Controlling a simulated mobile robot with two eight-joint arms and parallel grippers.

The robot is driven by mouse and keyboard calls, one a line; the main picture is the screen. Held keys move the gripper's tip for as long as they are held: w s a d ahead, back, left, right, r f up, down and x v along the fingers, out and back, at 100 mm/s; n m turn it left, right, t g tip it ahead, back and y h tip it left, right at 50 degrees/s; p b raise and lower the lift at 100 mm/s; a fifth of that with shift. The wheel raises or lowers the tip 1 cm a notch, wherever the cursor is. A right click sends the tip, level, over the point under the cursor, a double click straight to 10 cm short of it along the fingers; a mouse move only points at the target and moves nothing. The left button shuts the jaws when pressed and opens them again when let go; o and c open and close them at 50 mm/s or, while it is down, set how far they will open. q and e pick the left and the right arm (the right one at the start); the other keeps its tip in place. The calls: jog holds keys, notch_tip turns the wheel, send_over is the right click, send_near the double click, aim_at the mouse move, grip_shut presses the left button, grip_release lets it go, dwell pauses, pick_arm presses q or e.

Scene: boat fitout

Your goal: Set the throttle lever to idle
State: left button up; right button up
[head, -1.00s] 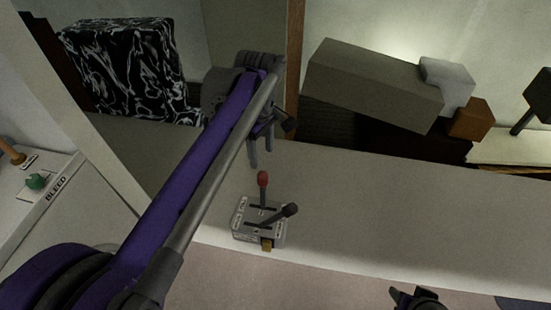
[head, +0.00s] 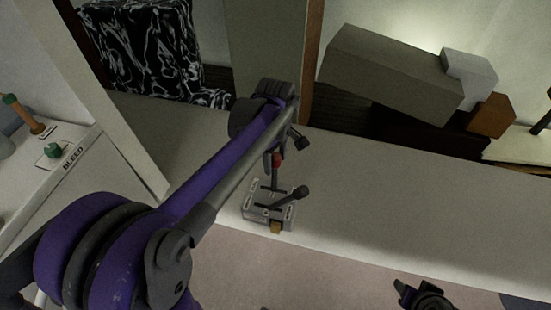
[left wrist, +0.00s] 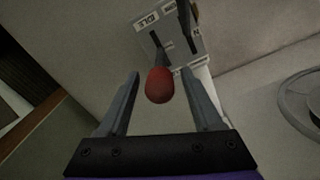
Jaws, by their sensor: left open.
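A small grey control box (head: 256,213) stands on the pale counter and carries two levers. One is a lever with a red knob (head: 276,160), standing nearly upright; the other has a black knob (head: 301,192) and leans right. In the left wrist view, the red knob (left wrist: 160,85) lies between the open fingers of my left gripper (left wrist: 160,95), with gaps on both sides. The box's top plate (left wrist: 172,30) shows an IDLE label there. In the head view my left gripper (head: 277,152) is at the red knob, partly hidden by its own arm. My right gripper (head: 424,297) shows only in part at the bottom edge.
A long grey block (head: 390,72), a light grey block (head: 468,78) and a brown block (head: 492,113) sit behind the counter. A black-and-white patterned block (head: 145,45) stands at the back left. A BLEED panel (head: 60,165) is at left. The counter right of the box is clear.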

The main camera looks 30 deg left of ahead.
pick_arm(q)
grip_shut()
dwell(1.4)
